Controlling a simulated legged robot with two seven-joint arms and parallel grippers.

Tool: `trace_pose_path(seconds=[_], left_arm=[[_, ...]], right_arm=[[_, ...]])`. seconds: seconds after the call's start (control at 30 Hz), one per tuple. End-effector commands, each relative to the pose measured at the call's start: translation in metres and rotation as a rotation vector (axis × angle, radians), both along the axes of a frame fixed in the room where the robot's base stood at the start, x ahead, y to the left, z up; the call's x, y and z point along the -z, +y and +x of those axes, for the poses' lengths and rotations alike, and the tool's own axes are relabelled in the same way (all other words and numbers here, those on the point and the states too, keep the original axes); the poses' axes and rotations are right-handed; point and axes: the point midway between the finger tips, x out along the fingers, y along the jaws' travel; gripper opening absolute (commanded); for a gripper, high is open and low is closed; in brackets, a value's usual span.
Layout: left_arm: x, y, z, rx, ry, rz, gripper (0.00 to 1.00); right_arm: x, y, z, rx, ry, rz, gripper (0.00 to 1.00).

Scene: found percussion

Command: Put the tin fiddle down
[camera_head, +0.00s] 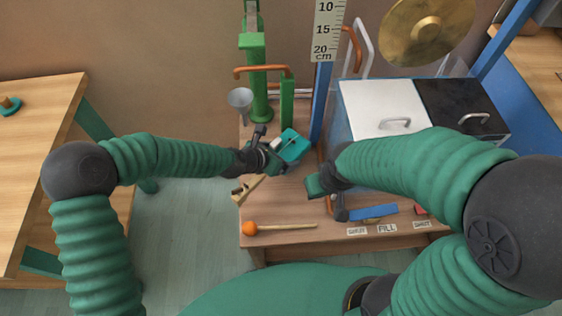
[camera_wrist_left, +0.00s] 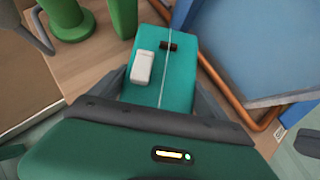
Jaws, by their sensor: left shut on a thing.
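The tin fiddle (camera_head: 294,146) is a teal box with a thin string, a white block and a small dark peg on its face. My left gripper (camera_head: 275,158) is shut on its near end, over the wooden bench. In the left wrist view the tin fiddle (camera_wrist_left: 180,75) lies between the two dark fingers (camera_wrist_left: 160,95). I cannot tell whether its underside touches the bench. My right gripper (camera_head: 325,187) is over the middle of the bench, to the right of the tin fiddle; its fingers are too unclear to read.
A green stand (camera_head: 257,75) and a grey funnel (camera_head: 240,98) are behind the tin fiddle. A blue post (camera_head: 322,105) stands close to its right. An orange-headed mallet (camera_head: 250,228) lies at the front left of the bench (camera_head: 290,208). A white-lidded box (camera_head: 375,105) is at the right.

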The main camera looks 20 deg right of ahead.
Motion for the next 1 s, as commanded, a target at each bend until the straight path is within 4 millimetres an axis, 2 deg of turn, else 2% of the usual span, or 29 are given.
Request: trace_pose_path(seconds=[0.03,0.13,0.43,0.47,0.53,0.83,1.0], left_arm=[[0.015,0.0,-0.001,0.002,0.001,0.0,0.3],[0.035,0.0,-0.001,0.001,0.0,0.001,0.3],[0.036,0.0,-0.001,0.0,-0.001,0.001,0.3],[0.036,0.0,-0.001,0.0,0.001,0.001,0.89],[0.036,0.0,-0.001,-0.001,0.0,0.001,0.98],[0.032,0.002,-0.002,-0.001,0.0,0.001,1.0],[0.006,0.02,-0.012,-0.004,-0.001,0.001,1.0]], right_arm=[[0.009,0.0,0.0,0.0,0.0,0.0,0.0],[0.02,0.0,0.0,0.0,0.0,0.0,0.0],[0.018,0.0,0.0,0.0,0.0,0.0,0.0],[0.018,0.0,0.0,0.0,0.0,0.0,0.0],[0.018,0.0,0.0,0.0,0.0,0.0,0.0],[0.015,0.0,0.0,0.0,0.0,0.0,0.0],[0.0,0.0,0.0,0.0,0.0,0.0,0.0]])
